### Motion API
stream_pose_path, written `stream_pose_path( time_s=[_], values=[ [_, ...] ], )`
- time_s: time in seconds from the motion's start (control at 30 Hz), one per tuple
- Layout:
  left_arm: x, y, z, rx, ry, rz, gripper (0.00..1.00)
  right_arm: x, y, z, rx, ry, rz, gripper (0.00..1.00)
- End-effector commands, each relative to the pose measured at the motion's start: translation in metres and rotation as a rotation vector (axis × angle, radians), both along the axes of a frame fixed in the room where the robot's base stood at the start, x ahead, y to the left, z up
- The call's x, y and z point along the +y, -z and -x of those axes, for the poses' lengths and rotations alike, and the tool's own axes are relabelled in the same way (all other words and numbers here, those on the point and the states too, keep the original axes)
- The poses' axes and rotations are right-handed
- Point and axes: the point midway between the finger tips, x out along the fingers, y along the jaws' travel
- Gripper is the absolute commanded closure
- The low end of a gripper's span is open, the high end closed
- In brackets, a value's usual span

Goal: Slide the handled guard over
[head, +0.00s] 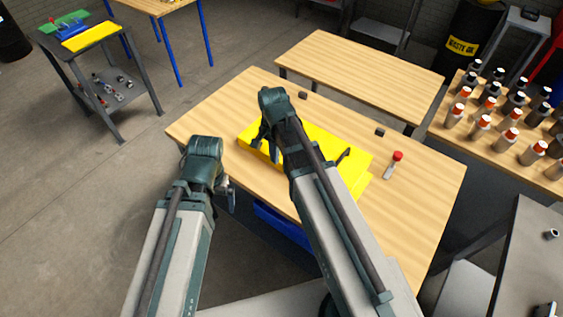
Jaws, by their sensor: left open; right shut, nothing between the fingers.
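A yellow housing (318,142) lies on the wooden table, partly hidden by my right arm. A small dark bar like a handle (343,155) stands up on its right part; I cannot clearly tell the guard's edges from the rest of the yellow body. My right gripper (261,142) is shut and empty, pointing down over the left end of the yellow housing; whether it touches is unclear. My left gripper (230,196) is open, left of the table's front edge and apart from the housing.
A red-capped tube (393,165) lies on the wooden table (420,200) right of the housing. Two small dark blocks (302,95) (380,132) sit behind it. A blue bin (284,225) is under the front edge. Several bottles (482,125) stand on the right table.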

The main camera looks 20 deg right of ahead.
Motion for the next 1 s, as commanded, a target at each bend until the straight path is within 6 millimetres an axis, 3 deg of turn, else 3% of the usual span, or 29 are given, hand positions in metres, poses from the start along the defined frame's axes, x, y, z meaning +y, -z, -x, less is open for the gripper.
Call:
stream_pose_path(
  time_s=[0.37,1.0],
  values=[
    [0.0,0.024,0.0,0.0,-0.001,0.0,0.0,0.001,0.024,0.0,0.0,-0.005,0.0,1.0],
    [0.0,0.111,0.0,0.0,-0.001,0.0,0.0,0.001,0.111,0.0,0.0,-0.006,0.0,1.0]
  ],
)
